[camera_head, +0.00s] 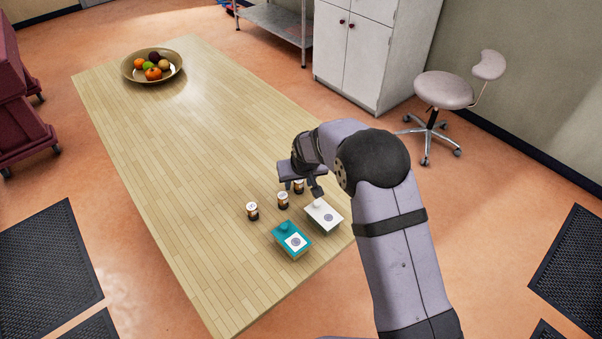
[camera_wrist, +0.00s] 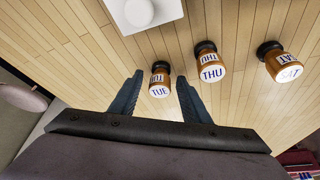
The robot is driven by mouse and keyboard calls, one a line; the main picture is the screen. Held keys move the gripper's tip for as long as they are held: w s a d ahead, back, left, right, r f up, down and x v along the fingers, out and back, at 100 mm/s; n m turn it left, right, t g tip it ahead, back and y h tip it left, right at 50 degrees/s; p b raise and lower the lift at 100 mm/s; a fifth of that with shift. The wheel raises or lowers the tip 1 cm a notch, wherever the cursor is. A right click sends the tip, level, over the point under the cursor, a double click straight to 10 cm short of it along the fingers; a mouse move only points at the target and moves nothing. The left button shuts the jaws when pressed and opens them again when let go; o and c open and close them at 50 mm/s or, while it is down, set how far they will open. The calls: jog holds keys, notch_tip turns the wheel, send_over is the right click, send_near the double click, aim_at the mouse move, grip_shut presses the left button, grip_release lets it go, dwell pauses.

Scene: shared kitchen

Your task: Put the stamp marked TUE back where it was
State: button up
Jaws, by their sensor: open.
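The stamp marked TUE (camera_wrist: 160,80) is a small brown-orange cylinder with a dark base and a white labelled top. It stands upright on the table and shows between my fingertips in the wrist view. My gripper (camera_wrist: 160,77) is open, with one finger on each side of the TUE stamp and visible gaps. In the head view the TUE stamp (camera_head: 299,187) is partly hidden by my gripper (camera_head: 302,188). The stamps marked THU (camera_wrist: 211,68) and SAT (camera_wrist: 286,66) stand in a loose row beside it.
A white box (camera_head: 330,224) with a knob and round mark sits close to the TUE stamp. A teal box (camera_head: 285,250) with a white marked label is next to it. A fruit bowl (camera_head: 127,70) stands at the table's far end. The middle of the wooden table (camera_head: 190,140) is clear.

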jog(key=b+v, duration=0.3)
jog(key=v, duration=0.8)
jog(key=shift+r, duration=0.3)
jog(key=shift+s, duration=0.15)
jog(key=shift+m+g+h, duration=0.3)
jog(key=shift+m+g, duration=0.2)
jog(key=s+d, duration=0.3)
jog(key=d, duration=0.2)
jog(key=s+d+f, duration=0.1)
jog(key=s+d, duration=0.1)
jog(key=shift+s+d, duration=0.3)
jog(key=shift+s, duration=0.05)
jog(key=s+d+f+m+g, duration=0.1)
jog(key=s+d+f, duration=0.1)
jog(key=s+d, duration=0.4)
jog(key=s+d+f+m+g, duration=0.1)
jog(key=s+d, duration=0.5)
jog(key=s, duration=1)
jog(key=shift+f+m+g+h, duration=0.3)
jog(key=shift+f+g+h, duration=0.1)
jog(key=shift+f+g, duration=0.4)
jog(key=shift+f, duration=0.1)
